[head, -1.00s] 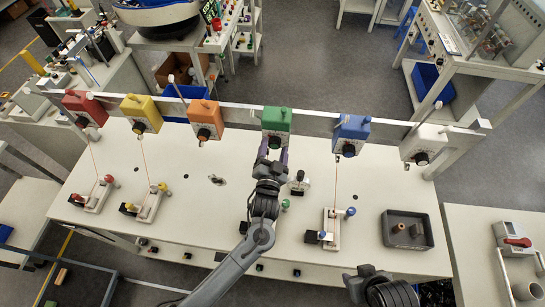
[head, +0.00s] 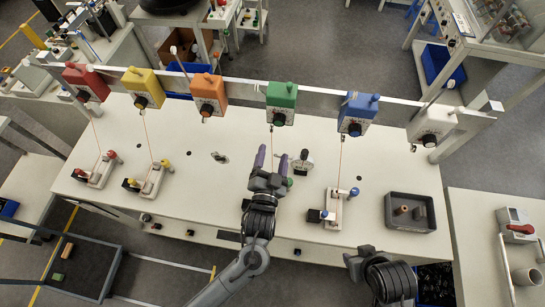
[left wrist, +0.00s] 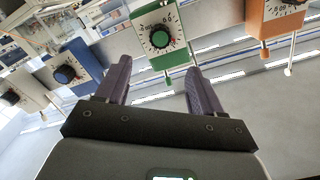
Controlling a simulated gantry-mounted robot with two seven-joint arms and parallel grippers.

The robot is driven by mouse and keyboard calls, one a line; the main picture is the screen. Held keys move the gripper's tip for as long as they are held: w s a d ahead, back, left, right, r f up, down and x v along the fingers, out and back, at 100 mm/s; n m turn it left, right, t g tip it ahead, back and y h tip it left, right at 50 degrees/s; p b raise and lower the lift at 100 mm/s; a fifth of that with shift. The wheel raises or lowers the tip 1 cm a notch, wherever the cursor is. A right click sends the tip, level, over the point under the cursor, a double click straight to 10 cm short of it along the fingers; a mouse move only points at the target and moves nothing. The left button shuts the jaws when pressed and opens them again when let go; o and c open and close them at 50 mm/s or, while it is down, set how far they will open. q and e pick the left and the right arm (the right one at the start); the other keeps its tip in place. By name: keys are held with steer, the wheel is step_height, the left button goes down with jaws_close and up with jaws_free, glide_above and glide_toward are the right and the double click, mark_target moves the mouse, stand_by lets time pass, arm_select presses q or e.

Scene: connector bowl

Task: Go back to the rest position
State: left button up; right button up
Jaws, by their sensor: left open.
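My left gripper (head: 272,156) is over the middle of the white table, below the green dial box in the head view. Its two purple fingers are apart with nothing between them, as the left wrist view (left wrist: 160,78) also shows. The green box (head: 281,100) hangs on the rail, apart from the fingers. A thin orange line runs down from it, and its lower end is hidden behind the gripper. My right gripper (head: 362,257) shows dark at the bottom right, short of the table's front edge; its jaws are unclear.
Red (head: 86,82), yellow (head: 143,86), orange (head: 208,95), blue (head: 357,113) and white (head: 433,125) dial boxes line the rail. Small stands (head: 340,207) and a grey tray (head: 391,222) sit on the table (head: 215,205). A side table (head: 470,225) is at right.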

stand_by(0.3)
arm_select(q)
steer(key=s+a+f+n+g+y+p, duration=0.25)
steer(key=s+a+g+p, duration=0.35)
steer(key=s+a, duration=0.6)
steer(key=s+a+r+n+g+p, duration=0.1)
steer(key=s+a+r+g, duration=0.1)
steer(key=s+a+g, duration=0.2)
steer(key=s+a+r+n+g+p, duration=0.1)
steer(key=s+a+g, duration=0.3)
steer(key=s, duration=0.5)
steer(key=shift+a+r+n+p, duration=0.35)
steer(key=shift+r+n, duration=0.2)
steer(key=shift+r, duration=0.35)
steer(key=shift+s+d+h, duration=0.1)
steer(key=shift+h, duration=0.15)
